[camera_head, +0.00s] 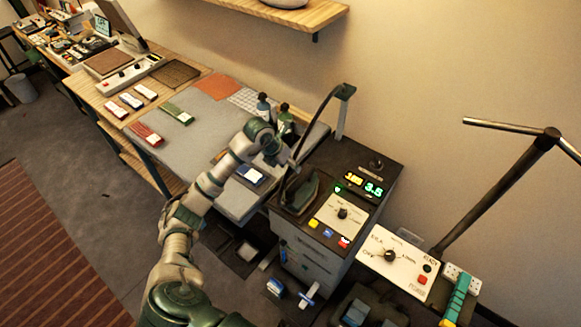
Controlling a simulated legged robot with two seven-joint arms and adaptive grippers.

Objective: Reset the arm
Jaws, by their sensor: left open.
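My left arm rises from the bottom of the head view and bends over at the edge of the grey-topped table. Its gripper (287,168) points down and to the right, beside the dark iron (301,193) on the control cabinet. The jaws are open, and I see nothing held between them. They are small and dark here, so I cannot tell whether they touch anything. My right gripper is not in view.
The cabinet (320,265) has a lit display (373,189) and a curved dark stand (315,122). A blue-and-white item (251,175) lies on the table (185,145) beside my arm. Small bottles (263,106) stand behind. A control box (398,262) sits at the right.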

